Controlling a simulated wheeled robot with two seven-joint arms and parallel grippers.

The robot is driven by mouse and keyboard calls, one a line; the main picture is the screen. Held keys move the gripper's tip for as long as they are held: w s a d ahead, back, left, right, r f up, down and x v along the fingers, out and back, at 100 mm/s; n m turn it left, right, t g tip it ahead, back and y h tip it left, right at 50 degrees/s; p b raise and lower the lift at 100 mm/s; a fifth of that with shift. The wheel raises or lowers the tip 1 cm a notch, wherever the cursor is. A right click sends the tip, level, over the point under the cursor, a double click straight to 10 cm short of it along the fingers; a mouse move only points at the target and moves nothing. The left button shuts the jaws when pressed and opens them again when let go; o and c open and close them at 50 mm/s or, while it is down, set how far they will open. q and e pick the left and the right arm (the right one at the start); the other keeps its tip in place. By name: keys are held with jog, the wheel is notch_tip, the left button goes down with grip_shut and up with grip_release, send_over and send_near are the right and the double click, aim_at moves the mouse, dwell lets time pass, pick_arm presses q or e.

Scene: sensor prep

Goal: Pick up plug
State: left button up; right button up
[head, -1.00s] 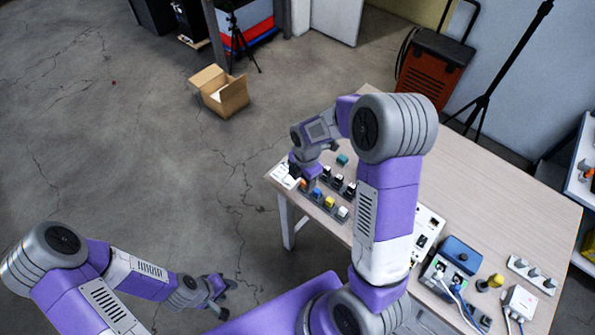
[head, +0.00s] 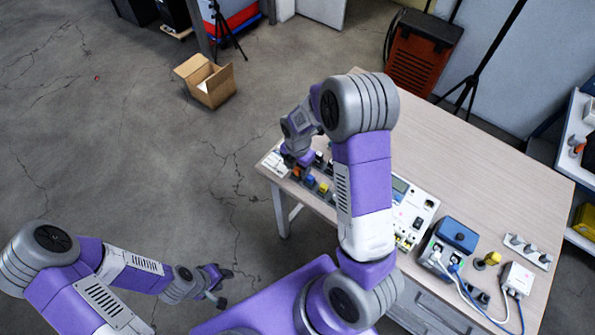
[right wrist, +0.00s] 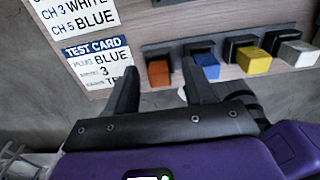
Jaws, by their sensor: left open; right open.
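Several plugs stand in a row in a dark rack at the table's near left edge. In the right wrist view they are an orange plug (right wrist: 158,74), a blue plug (right wrist: 206,66), a yellow plug (right wrist: 253,60) and a white plug (right wrist: 298,53). The blue plug (head: 310,182) also shows in the head view. My right gripper (right wrist: 160,72) is open and empty, its fingertips either side of the orange plug in the picture; whether they reach it is unclear. The blue plug is just right of the right fingertip. My left gripper (head: 222,287) is open and empty over the floor.
A test card (right wrist: 98,62) reading "PLUG BLUE" lies left of the rack. Dark plugs sit behind the row. A panel (head: 412,212), a blue-topped box (head: 458,235) with cables, and a white socket strip (head: 527,250) stand further right. The table's back is clear.

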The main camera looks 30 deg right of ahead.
grip_shut()
jog(key=shift+r, duration=0.15)
